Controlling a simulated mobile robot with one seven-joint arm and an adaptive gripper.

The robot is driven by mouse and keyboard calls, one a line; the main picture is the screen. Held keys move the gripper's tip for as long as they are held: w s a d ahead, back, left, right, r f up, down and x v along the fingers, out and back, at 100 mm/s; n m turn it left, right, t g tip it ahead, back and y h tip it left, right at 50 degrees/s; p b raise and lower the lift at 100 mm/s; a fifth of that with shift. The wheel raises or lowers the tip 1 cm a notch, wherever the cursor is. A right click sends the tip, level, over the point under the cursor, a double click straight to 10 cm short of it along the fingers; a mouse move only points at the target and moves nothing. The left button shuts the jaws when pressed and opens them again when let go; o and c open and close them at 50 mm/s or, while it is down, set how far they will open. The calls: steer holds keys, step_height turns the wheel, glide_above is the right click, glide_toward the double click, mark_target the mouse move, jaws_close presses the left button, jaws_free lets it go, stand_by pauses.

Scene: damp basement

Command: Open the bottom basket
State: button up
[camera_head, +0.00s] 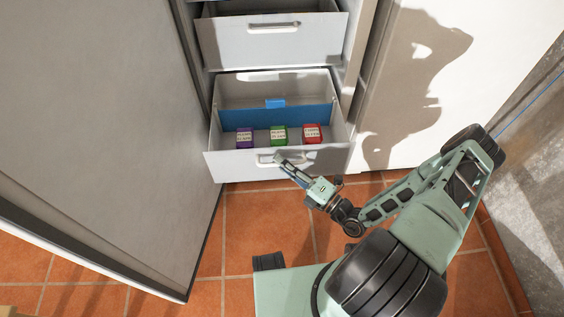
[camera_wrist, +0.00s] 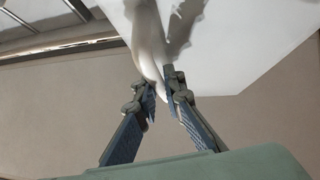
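The bottom basket (camera_head: 232,165) is a white drawer low in the tall appliance. In the head view it stands pulled out, its inside open to view. It holds a purple box (camera_head: 244,137), a green box (camera_head: 278,134) and a red box (camera_head: 312,133), with a blue panel (camera_head: 236,119) behind them. Its pale handle (camera_head: 265,159) is on the front face. My gripper (camera_head: 281,163) is at the right part of this handle. In the wrist view my gripper (camera_wrist: 158,88) has its fingers close together on both sides of the white handle (camera_wrist: 148,50), apparently shut on it.
Another drawer (camera_head: 270,40) sits above the basket. A large open door (camera_head: 100,110) stands at the left. A white panel (camera_head: 440,90) is on the right, beside a grey wall (camera_head: 540,170). The orange tiled floor (camera_head: 255,225) in front of the basket is clear.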

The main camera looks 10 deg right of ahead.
steer(key=o, duration=0.5)
steer(key=shift+c, duration=0.2)
